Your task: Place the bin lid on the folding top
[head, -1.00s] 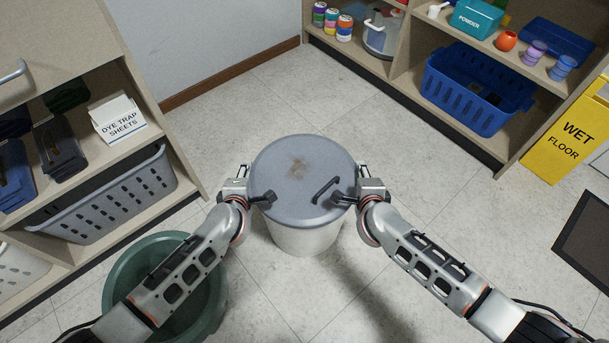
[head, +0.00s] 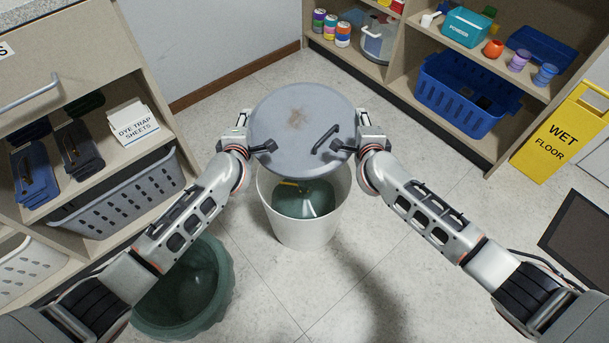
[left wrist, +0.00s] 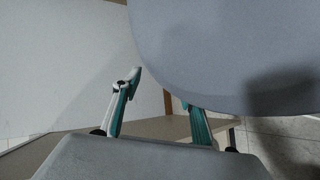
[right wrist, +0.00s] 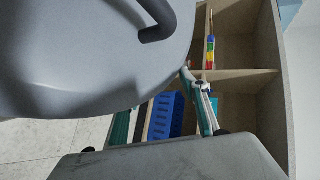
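The bin lid (head: 290,110) is a round grey disc with a dark bar handle and a brown stain. It is raised above the white bin (head: 305,228) and covers the far part of its mouth. My left gripper (head: 259,147) is shut on the lid's left edge, and my right gripper (head: 346,147) is shut on its right edge. A dark fingertip of each shows over the lid; the others are hidden. The lid also fills much of the left wrist view (left wrist: 230,50) and right wrist view (right wrist: 80,60). The folding top cannot be made out for certain.
A beige cabinet (head: 85,75) with a drawer handle and shelves stands at left. A green tub (head: 190,290) is beside the bin. A shelf unit with a blue basket (head: 465,98) and a yellow wet floor sign (head: 560,135) stand at right.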

